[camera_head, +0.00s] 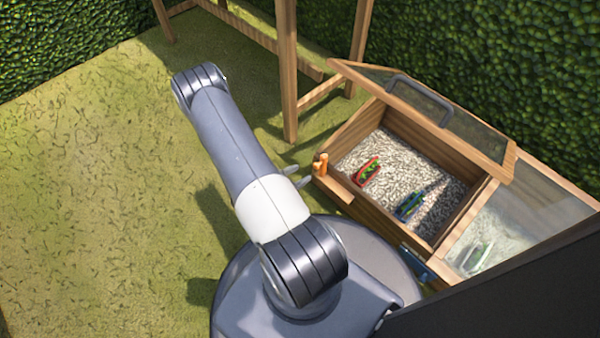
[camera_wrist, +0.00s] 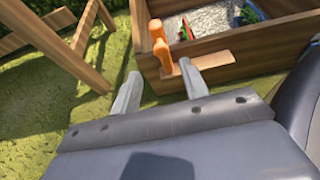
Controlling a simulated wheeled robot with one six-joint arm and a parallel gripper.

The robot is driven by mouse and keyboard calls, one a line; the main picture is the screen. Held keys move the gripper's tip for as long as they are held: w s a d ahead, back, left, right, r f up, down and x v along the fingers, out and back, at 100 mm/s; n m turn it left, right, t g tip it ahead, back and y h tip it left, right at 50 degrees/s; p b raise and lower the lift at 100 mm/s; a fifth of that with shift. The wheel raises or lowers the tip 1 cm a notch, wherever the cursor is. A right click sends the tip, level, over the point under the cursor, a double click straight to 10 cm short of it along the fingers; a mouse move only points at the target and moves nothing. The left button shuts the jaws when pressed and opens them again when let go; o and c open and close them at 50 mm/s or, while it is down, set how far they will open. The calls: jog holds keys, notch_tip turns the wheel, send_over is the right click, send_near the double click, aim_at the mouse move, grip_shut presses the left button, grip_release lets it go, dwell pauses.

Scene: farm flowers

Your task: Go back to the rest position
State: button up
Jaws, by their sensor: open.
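My gripper (camera_wrist: 160,70) is open, with its two pale fingers apart. In the head view only its fingertips (camera_head: 298,176) show past my arm. Two orange upright pieces (camera_wrist: 157,42), perhaps tool handles, stand at a wooden ledge (camera_wrist: 210,61) just beyond the fingertips. The fingers hold nothing that I can see; whether a finger touches the orange pieces is unclear. The orange pieces also show in the head view (camera_head: 320,163), at the left corner of the wooden box.
A wooden box (camera_head: 372,212) with a raised lid (camera_head: 470,130) holds gravel, a red planter (camera_head: 366,172) and a blue planter (camera_head: 410,205). A glass-covered compartment (camera_head: 535,210) adjoins it. A wooden frame (camera_head: 288,75) stands behind. Open grass (camera_head: 90,200) lies left; hedges border the back.

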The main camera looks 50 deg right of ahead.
aim_at(315, 166)
jog(key=b+x, duration=0.3)
jog(key=x, duration=0.7)
jog(key=shift+a, duration=0.1)
jog(key=shift+d+f+b, duration=0.15)
jog(key=shift+d+b, duration=0.15)
jog(key=shift+d, duration=0.2)
jog(key=shift+s, duration=0.1)
